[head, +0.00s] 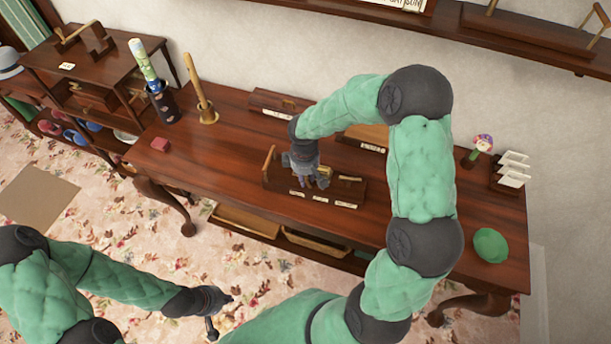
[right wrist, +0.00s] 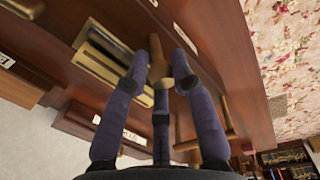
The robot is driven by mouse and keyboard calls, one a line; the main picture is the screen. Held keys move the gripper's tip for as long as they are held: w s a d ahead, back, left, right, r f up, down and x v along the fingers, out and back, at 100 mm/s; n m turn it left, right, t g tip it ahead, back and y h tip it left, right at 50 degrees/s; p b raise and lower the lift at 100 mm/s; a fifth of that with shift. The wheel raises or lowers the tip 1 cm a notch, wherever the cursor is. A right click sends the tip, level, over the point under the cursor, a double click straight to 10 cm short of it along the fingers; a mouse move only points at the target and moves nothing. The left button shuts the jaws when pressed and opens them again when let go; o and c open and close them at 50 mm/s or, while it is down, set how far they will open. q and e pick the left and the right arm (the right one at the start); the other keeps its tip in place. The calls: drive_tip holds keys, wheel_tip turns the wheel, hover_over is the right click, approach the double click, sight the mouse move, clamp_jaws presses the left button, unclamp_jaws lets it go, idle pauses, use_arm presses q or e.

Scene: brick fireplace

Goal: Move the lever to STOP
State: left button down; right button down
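A dark wooden lever box (head: 352,192) stands on the long table with several white labels (head: 320,198) along its front; their words are too small to read. My right gripper (head: 310,182) is over the box and hides its middle. A brass slotted plate (right wrist: 102,58) lies beside the lever. A wooden handle (head: 268,158) rises at the box's left end. My left gripper (head: 222,312) is open and empty, low over the floor.
On the table are another wooden box (head: 275,103) behind, a wooden rod on a stand (head: 206,108), a pink block (head: 161,145), a green bowl (head: 490,245) and a card rack (head: 513,170).

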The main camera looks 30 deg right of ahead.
drive_tip(key=shift+w+a+f+g+h, duration=0.2)
drive_tip(key=shift+w+a+g+h, duration=0.1)
drive_tip(key=shift+g+h, duration=0.35)
drive_tip(key=c, duration=1.1)
unclamp_jaws()
drive_tip(key=shift+r, duration=0.1)
wheel_tip(320, 180, up, 12)
drive_tip(key=a, duration=0.2)
drive_tip(key=shift+w, duration=0.45)
drive_tip(key=shift+f, duration=0.2)
